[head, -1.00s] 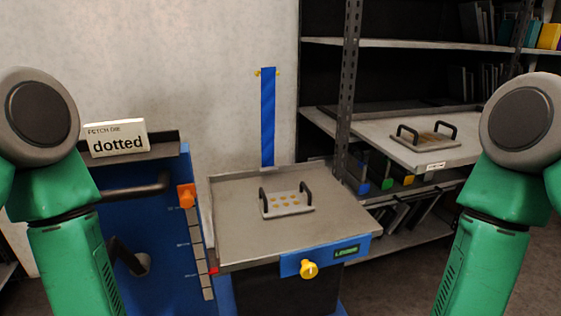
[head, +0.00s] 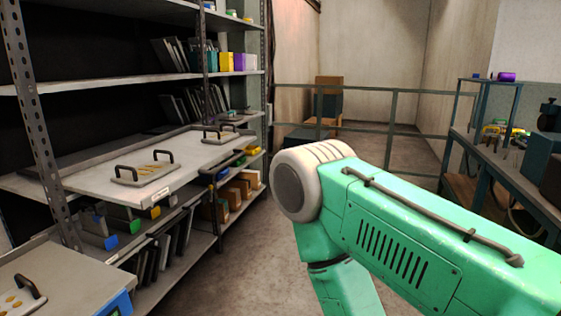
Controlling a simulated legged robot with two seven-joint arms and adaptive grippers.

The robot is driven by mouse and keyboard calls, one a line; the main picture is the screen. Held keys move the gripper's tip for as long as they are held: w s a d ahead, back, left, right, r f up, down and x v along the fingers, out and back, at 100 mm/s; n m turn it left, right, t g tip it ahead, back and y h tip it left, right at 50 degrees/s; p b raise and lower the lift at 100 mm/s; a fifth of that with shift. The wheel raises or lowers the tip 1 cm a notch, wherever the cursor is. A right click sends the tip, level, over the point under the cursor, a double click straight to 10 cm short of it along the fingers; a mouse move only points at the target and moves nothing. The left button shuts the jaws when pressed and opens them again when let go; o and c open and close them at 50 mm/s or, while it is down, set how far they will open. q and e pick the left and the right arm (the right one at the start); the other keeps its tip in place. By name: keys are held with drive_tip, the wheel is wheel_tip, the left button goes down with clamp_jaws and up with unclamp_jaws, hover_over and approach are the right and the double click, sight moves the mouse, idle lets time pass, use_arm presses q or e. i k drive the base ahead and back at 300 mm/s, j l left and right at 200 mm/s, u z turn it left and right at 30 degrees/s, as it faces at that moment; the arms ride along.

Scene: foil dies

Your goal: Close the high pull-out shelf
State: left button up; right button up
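The high pull-out shelf (head: 122,190) is a pale grey tray that sticks out of the rack at mid height in the head view. A die with two black handles (head: 145,170) lies on its near part, and another handled die (head: 221,135) lies toward its far end. A small white label is on its front edge. My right arm crosses the right half of the view, with its hand out of the picture. My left arm is out of view. Neither gripper shows.
The shelving rack (head: 22,88) holds binders and boxes above and below the tray. A railing (head: 393,110) stands behind, and a workbench (head: 500,165) is at the right. Floor is open between rack and bench.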

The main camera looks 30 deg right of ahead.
sight(91, 176)
drive_tip(key=z, duration=0.6)
drive_tip(key=i+l, duration=0.15)
drive_tip(key=i, duration=0.2)
drive_tip(key=i+l+u, duration=0.75)
drive_tip(key=i+l, duration=0.1)
drive_tip(key=i, duration=0.1)
